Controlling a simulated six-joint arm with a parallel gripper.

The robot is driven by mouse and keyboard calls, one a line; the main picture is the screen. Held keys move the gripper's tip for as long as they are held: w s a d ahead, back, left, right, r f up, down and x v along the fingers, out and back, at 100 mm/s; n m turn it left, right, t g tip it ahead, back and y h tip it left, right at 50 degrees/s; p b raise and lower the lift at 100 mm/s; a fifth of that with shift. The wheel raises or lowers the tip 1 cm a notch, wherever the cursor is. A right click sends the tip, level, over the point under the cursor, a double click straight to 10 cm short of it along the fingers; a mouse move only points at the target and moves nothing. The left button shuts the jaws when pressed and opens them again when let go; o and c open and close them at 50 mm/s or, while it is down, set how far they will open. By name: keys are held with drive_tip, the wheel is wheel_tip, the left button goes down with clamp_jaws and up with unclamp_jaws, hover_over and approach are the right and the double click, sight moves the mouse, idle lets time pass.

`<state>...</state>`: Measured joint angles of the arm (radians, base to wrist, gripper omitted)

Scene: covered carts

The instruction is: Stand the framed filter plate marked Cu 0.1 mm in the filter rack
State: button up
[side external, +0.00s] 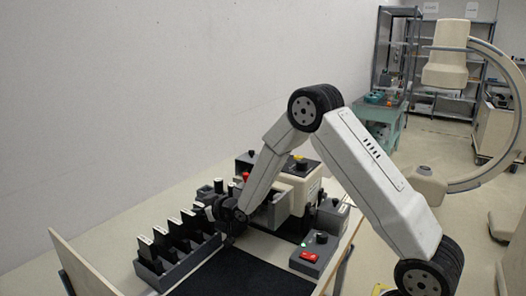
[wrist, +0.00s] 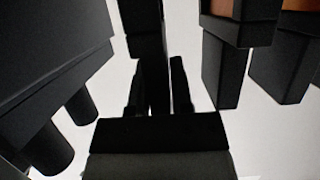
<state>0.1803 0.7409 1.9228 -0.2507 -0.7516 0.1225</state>
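The dark filter rack (side external: 165,272) stands on the table at the lower left of the side view. Several black framed plates (side external: 183,236) with pale top labels stand upright in it in a row. The labels are too small to read, so I cannot tell which plate is Cu 0.1 mm. My gripper (side external: 229,238) points down at the rack's far right end. In the wrist view my gripper (wrist: 157,85) has a finger on each side of a dark upright piece. The dark tones hide whether the fingers touch it.
Black frames with orange-brown faces (wrist: 223,8) hang into the wrist view at upper right. A cream and black machine (side external: 297,188) stands behind my gripper. A grey box with a red switch (side external: 311,257) is to the right. A black mat (side external: 240,275) lies clear in front.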

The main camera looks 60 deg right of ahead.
drive_tip(key=o, duration=0.3)
drive_tip(key=shift+r, duration=0.1)
drive_tip(key=shift+s+r, duration=0.1)
drive_tip(key=v, duration=1.1)
drive_tip(key=shift+s, duration=0.4)
drive_tip(key=shift+r, duration=0.1)
idle(0.4)
drive_tip(key=s+a+f+g, duration=0.1)
drive_tip(key=s+a+g, duration=0.2)
drive_tip(key=s, duration=0.6)
drive_tip(key=s+a+f+g, duration=0.2)
drive_tip(key=s+a+g, duration=0.2)
drive_tip(key=s+g, duration=0.4)
drive_tip(key=shift+s+a, duration=0.25)
drive_tip(key=shift+s, duration=0.45)
drive_tip(key=shift+f, duration=0.15)
